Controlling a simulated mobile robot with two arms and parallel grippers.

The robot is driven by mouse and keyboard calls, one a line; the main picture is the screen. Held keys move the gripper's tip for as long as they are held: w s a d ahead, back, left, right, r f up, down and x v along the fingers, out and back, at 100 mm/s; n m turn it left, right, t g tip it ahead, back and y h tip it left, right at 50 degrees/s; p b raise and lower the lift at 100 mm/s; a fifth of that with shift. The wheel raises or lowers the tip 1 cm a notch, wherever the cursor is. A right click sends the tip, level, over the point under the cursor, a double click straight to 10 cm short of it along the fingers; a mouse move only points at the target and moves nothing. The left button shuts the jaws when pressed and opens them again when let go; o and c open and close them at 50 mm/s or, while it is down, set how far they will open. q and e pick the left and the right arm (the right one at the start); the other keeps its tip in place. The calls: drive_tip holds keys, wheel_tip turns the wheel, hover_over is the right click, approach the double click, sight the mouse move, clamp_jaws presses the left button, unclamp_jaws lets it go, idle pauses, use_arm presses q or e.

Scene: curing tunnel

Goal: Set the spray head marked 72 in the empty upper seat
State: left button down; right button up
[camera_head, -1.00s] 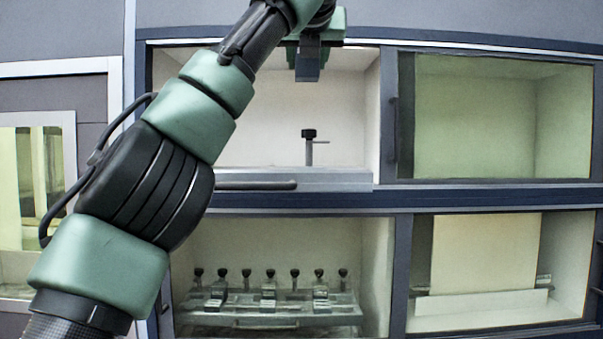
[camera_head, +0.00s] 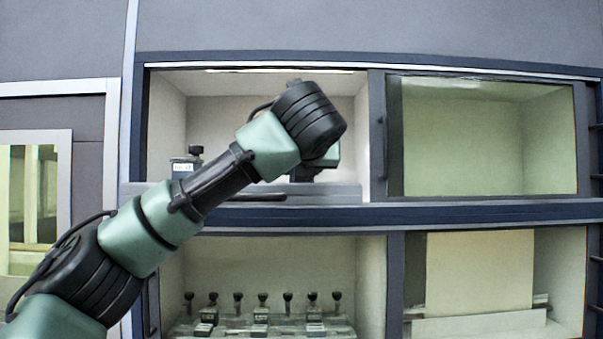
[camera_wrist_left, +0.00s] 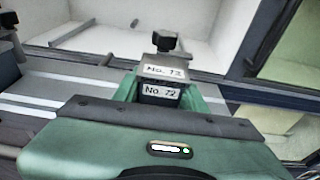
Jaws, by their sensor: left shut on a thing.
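My left gripper (camera_wrist_left: 162,100) is shut on the spray head marked 72 (camera_wrist_left: 166,72), a grey block with a black knob on top and two white labels. The lower label reads "No. 72"; the upper is less clear. In the head view my left arm reaches into the upper left compartment, and its wrist hides most of the gripper (camera_head: 318,168) and the held head. The gripper is low, near the pale front rail (camera_head: 340,193). The empty upper seat cannot be made out. My right gripper is not in view.
Another labelled spray head (camera_head: 186,164) stands at the left of the upper compartment. Several black-knobbed heads (camera_head: 262,312) stand on a rack in the lower left compartment. A dark post (camera_head: 378,130) divides off the upper right compartment (camera_head: 485,140), which looks empty.

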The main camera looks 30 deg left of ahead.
use_arm(q)
drive_tip(key=shift+a+f, duration=0.2)
drive_tip(key=shift+f, duration=0.25)
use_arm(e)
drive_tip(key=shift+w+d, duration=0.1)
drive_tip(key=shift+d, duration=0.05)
use_arm(q)
drive_tip(key=shift+d, duration=0.15)
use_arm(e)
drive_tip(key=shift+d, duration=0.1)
use_arm(q)
drive_tip(key=c, duration=0.8)
unclamp_jaws()
drive_tip(key=shift+f, duration=0.1)
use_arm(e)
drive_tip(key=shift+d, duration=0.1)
